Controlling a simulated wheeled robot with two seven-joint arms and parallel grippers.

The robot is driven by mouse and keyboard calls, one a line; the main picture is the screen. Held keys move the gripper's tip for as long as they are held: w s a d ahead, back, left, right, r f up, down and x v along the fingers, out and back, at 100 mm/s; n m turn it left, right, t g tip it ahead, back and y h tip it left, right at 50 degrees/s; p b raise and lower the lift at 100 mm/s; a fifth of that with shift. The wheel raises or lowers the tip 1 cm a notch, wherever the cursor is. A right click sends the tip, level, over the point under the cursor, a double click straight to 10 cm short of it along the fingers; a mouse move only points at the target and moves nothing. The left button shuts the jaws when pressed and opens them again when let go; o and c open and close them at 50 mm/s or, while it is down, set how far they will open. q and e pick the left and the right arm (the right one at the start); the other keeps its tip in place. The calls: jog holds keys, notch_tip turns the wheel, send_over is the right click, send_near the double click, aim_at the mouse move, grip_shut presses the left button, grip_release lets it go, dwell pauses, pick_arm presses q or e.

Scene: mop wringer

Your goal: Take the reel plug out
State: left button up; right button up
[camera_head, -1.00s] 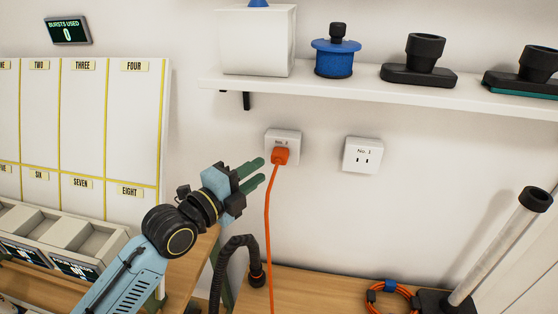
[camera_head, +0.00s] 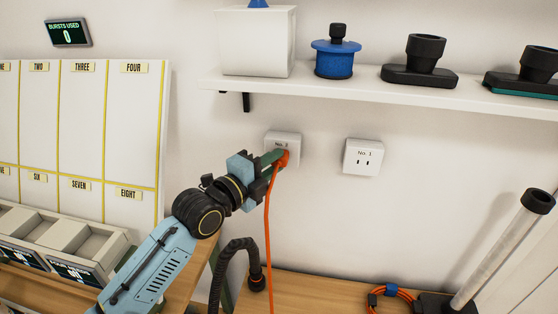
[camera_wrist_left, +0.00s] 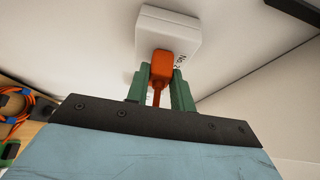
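The orange plug (camera_head: 283,157) sits in the white wall socket marked No. 2 (camera_head: 287,138), its orange cord (camera_head: 268,230) hanging down. My left gripper (camera_head: 275,158) is at the plug, coming from the left. In the left wrist view, its green fingers (camera_wrist_left: 160,85) stand on either side of the plug (camera_wrist_left: 161,67), very close to its sides. Whether they press on it I cannot tell. The socket (camera_wrist_left: 168,33) is just beyond the fingertips. The cord's reel is not in sight. My right gripper is not in view.
Another socket, No. 1 (camera_head: 363,156), is empty to the right. A white shelf (camera_head: 440,95) with several items runs above. Below are a black hose (camera_head: 222,265), an orange cable coil (camera_head: 395,300) and a clear tube (camera_head: 500,245). The wall between the sockets is free.

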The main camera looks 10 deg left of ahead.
pick_arm(q)
grip_shut()
jog(key=shift+s, duration=0.15)
jog(key=shift+s+p, duration=1.5)
jog(key=shift+s, duration=1.05)
